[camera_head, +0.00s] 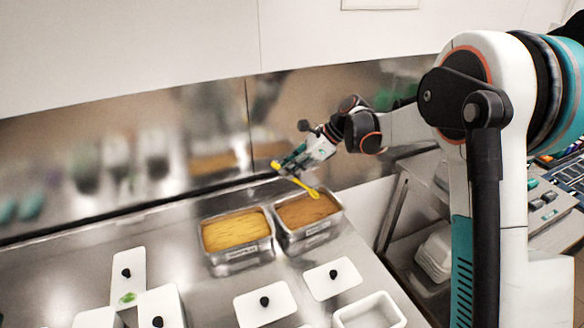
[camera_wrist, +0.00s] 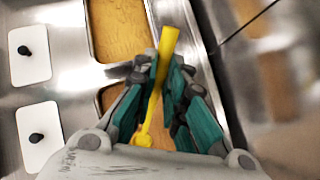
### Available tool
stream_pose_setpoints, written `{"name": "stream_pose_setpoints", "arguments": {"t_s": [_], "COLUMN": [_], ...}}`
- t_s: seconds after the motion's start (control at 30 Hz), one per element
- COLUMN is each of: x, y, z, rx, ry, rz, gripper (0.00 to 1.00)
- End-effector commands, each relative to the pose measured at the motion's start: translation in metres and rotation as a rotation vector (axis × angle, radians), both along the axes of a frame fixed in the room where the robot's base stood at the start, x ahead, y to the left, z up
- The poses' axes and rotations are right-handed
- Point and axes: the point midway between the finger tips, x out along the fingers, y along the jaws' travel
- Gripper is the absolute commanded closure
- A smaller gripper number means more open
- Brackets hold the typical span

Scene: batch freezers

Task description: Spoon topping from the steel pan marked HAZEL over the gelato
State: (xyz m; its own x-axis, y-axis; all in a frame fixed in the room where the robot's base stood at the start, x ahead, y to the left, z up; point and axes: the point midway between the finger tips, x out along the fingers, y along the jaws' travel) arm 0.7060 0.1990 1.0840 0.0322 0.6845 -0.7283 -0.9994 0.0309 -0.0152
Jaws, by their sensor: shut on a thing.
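My gripper (camera_head: 298,163) is shut on a yellow spoon (camera_head: 306,187) above the back of the right steel pan. The spoon slants down to the right, its bowl over that pan's contents; I cannot tell if it touches them. In the wrist view the spoon (camera_wrist: 168,48) lies between the fingers (camera_wrist: 163,68). The right steel pan (camera_head: 318,229) holds a brown filling (camera_head: 302,211). The left steel pan (camera_head: 248,256) holds a yellow-orange filling (camera_head: 235,231). Both have front labels too small to read, so I cannot tell which is HAZEL or which holds gelato.
White lids with black knobs lie in front of the pans, one at centre (camera_head: 252,308) and one to the right (camera_head: 346,274). A white tub (camera_head: 360,318) stands at the front right. A steel back wall (camera_head: 215,120) rises close behind the pans. Bare counter lies left of them.

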Motion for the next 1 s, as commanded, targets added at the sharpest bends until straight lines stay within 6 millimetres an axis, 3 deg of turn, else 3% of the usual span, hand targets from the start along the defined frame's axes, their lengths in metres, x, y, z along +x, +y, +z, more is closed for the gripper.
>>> {"name": "stream_pose_setpoints", "arguments": {"t_s": [0.4, 1.0], "x": [0.000, 0.000], "y": [0.006, -0.007], "z": [-0.028, -0.064], "rx": [0.000, 0.000], "ry": [0.000, 0.001], "rz": [0.001, 0.001], "gripper": [1.00, 1.00]}}
